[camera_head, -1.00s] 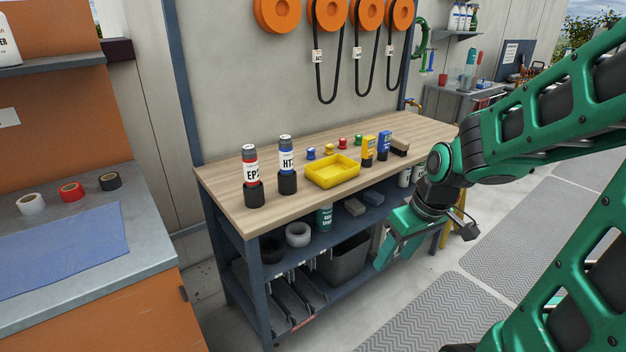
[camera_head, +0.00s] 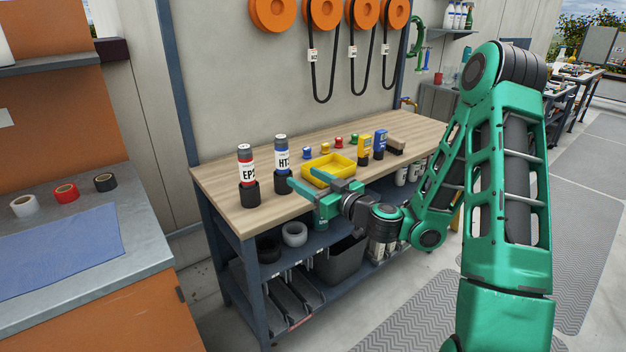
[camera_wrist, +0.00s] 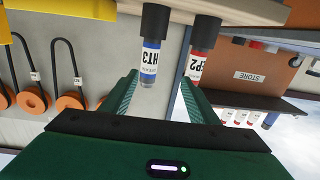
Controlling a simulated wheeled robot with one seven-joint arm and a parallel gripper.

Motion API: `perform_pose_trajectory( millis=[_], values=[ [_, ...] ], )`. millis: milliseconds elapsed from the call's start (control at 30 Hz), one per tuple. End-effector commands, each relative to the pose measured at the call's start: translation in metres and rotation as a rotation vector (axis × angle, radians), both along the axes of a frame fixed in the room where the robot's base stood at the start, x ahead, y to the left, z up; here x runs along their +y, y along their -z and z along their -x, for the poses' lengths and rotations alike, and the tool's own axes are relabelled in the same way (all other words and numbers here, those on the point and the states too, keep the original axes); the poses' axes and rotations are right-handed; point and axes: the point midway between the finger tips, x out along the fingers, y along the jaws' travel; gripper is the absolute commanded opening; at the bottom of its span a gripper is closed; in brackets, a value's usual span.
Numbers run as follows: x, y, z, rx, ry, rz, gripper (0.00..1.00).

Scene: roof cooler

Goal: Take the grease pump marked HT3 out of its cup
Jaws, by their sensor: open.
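The HT3 grease pump (camera_head: 282,157), white with a blue band and dark cap, stands upright in its black cup (camera_head: 281,183) on the wooden bench. My gripper (camera_head: 316,186) is open and empty, just right of the cup, with its fingers toward it. In the upside-down wrist view, the HT3 pump (camera_wrist: 152,62) shows ahead, between my two green fingers (camera_wrist: 158,85) and apart from them. A similar pump marked EP2 (camera_head: 246,165), with a red band, stands in its own black cup (camera_head: 249,195) to the left.
A yellow tray (camera_head: 343,161) lies just behind my gripper. Blue and yellow upright items (camera_head: 372,146) and small coloured pieces stand further right and back. The wooden benchtop (camera_head: 222,178) is clear left of EP2. Orange reels with hoses (camera_head: 322,14) hang on the wall.

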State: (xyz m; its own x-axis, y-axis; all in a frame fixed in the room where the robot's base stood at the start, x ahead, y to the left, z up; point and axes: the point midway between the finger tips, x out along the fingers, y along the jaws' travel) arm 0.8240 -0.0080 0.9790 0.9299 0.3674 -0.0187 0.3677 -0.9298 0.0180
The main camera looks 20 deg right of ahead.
Motion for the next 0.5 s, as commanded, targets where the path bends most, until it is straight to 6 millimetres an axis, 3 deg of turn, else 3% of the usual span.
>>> perform_pose_trajectory(
  millis=[167,500],
  values=[
    [-0.015,0.001,-0.007,-0.008,0.061,-0.023,0.55],
    [-0.005,-0.001,-0.033,-0.014,0.059,-0.018,0.55]
  ],
)
